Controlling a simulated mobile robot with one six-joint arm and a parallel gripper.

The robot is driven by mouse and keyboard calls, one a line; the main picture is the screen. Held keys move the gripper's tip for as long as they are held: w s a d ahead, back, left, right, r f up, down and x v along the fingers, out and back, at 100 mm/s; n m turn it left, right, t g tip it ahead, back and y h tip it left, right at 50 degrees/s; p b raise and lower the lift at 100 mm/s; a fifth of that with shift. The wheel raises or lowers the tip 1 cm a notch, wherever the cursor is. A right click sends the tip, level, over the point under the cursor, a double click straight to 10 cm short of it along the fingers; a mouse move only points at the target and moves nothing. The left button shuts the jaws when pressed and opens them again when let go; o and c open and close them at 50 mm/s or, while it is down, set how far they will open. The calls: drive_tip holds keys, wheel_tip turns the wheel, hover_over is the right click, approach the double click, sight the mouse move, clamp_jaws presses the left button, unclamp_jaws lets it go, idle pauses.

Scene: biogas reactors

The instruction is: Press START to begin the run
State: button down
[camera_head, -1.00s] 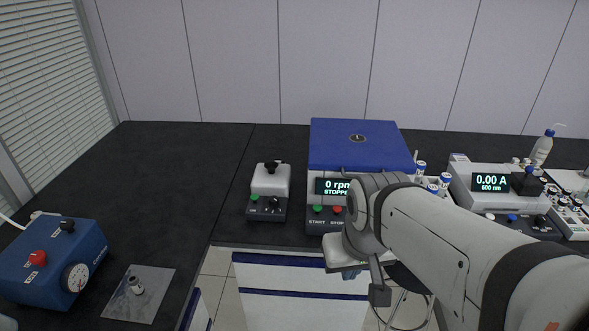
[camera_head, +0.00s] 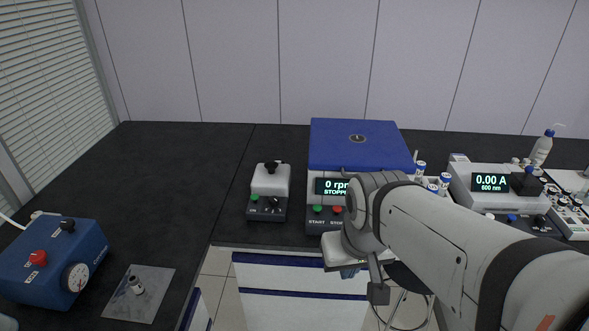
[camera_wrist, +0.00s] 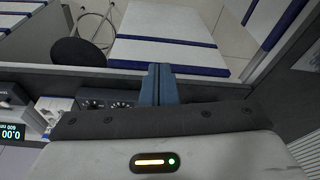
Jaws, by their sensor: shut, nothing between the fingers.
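The centrifuge (camera_head: 345,150) has a blue lid and a pale body, and its display (camera_head: 331,186) reads 0 rpm and STOPPED, partly covered by my arm. On its dark front panel, in the head view, the green START button (camera_head: 317,208) shows clear of my arm, with the red STOP button (camera_head: 337,209) to its right. My gripper (camera_head: 349,272) is below and to the right of START in the head view, apart from the button. Its blue fingers (camera_wrist: 158,75) are together and empty in the wrist view. START cannot be made out in the wrist view.
A small white-topped device (camera_head: 270,183) stands left of the centrifuge. A photometer (camera_head: 492,188) and several capped vials stand to the right. A blue pump box (camera_head: 52,262) and a grey plate (camera_head: 138,306) are at the far left.

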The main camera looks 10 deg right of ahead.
drive_tip(key=w+a+r+y+p, duration=0.2)
drive_tip(key=w+a+p, duration=0.1)
drive_tip(key=w, duration=0.5)
drive_tip(key=m+t+y+p, duration=0.1)
drive_tip(key=m+t+p, duration=0.3)
hover_over(319, 209)
drive_tip(key=shift+w+f, duration=0.1)
drive_tip(key=shift+f, duration=0.85)
wheel_tip(319, 209, down, 8)
drive_tip(key=b, duration=0.5)
drive_tip(key=shift+b, duration=0.3)
drive_tip(key=shift+f+b, duration=0.4)
drive_tip(key=shift+b, duration=0.25)
drive_tip(key=shift+f, duration=0.15)
drive_tip(key=shift+f+b, duration=0.25)
drive_tip(key=shift+b, duration=0.4)
